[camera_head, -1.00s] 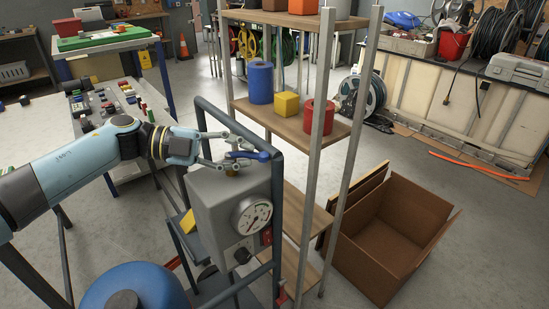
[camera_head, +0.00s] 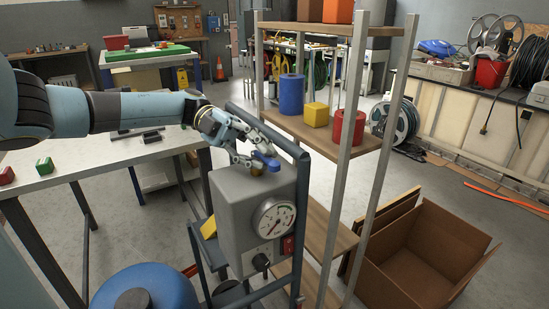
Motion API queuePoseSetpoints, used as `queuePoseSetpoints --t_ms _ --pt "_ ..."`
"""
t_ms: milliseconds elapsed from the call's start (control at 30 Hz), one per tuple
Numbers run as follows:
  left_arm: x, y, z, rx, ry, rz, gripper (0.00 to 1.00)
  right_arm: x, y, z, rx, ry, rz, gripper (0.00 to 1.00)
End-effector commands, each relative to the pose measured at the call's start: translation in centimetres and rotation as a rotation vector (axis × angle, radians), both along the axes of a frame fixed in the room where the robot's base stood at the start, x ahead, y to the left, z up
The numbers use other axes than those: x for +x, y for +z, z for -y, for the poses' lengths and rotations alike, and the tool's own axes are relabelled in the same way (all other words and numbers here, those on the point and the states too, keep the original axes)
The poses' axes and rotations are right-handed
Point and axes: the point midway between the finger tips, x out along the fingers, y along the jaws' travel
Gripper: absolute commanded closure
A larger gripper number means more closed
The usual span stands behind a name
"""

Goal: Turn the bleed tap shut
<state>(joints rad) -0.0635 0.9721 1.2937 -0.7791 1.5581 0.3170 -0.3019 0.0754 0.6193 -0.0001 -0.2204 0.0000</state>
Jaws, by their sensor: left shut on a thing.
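The bleed tap has a blue lever handle (camera_head: 267,161) on a brass-coloured stem (camera_head: 256,169), on top of the grey box (camera_head: 233,215). My left gripper (camera_head: 256,158) reaches in from the left and is shut on the blue handle. Its fingers hide part of the handle, and only the blue part near its end shows clearly. A round pressure gauge (camera_head: 274,221) is on the box's front. My right gripper is not in view.
A dark tube frame (camera_head: 303,205) stands around the box, close to my left gripper. A shelf (camera_head: 352,143) with coloured blocks and cylinders stands just right. A blue tank (camera_head: 165,288) is below. An open cardboard box (camera_head: 405,270) is on the floor.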

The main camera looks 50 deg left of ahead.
Motion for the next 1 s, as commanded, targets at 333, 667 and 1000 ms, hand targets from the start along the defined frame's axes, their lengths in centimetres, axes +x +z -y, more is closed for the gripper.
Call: queuePoseSetpoints --t_ms 333,667,1000 --pt "-0.21 0.13 -0.27 -0.001 -0.006 0.003 1.00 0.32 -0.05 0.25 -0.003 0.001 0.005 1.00" --pt "-0.23 0.08 -0.24 -0.001 -0.006 0.002 0.63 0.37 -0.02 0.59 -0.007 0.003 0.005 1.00" --pt "-0.33 0.13 -0.77 0.001 -0.005 0.001 0.63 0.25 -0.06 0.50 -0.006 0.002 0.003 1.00"
